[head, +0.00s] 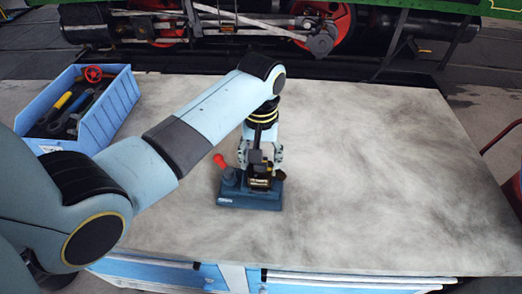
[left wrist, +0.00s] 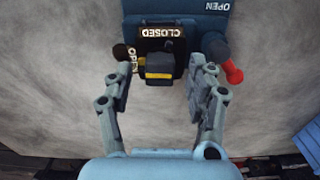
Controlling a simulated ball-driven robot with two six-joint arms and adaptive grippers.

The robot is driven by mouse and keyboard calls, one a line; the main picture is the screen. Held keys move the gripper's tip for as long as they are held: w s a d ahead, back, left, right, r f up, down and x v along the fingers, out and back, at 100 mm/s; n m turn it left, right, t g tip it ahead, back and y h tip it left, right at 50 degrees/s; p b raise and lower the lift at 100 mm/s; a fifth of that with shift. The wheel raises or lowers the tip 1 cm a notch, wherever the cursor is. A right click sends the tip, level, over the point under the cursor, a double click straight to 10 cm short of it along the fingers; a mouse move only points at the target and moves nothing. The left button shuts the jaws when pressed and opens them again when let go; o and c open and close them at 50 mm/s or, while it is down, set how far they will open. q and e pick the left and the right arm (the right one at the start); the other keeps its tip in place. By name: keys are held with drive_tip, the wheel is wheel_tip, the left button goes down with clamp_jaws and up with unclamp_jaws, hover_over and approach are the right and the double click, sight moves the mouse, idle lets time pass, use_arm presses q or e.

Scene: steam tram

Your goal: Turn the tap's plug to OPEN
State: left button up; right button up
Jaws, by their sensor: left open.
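The tap is a dark blue block (head: 250,195) on the table in the head view. In the left wrist view its base (left wrist: 180,8) carries OPEN lettering, and a dark plate (left wrist: 168,38) reads CLOSED, with more lettering at its left edge. A dark plug with a yellow band (left wrist: 160,70) stands out from the plate. A red-tipped lever (head: 221,162) is on the block's left in the head view; it also shows in the left wrist view (left wrist: 233,74). My left gripper (left wrist: 162,82) is open, fingers on either side of the plug with gaps between. My right gripper is not in view.
A blue bin (head: 108,105) with tools and a red handwheel (head: 93,73) stands at the table's back left. The pale table (head: 400,170) is clear to the right of the tap.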

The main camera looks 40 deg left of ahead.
use_arm(q)
drive_tip(key=shift+o, duration=0.5)
drive_tip(key=shift+r, duration=2.5)
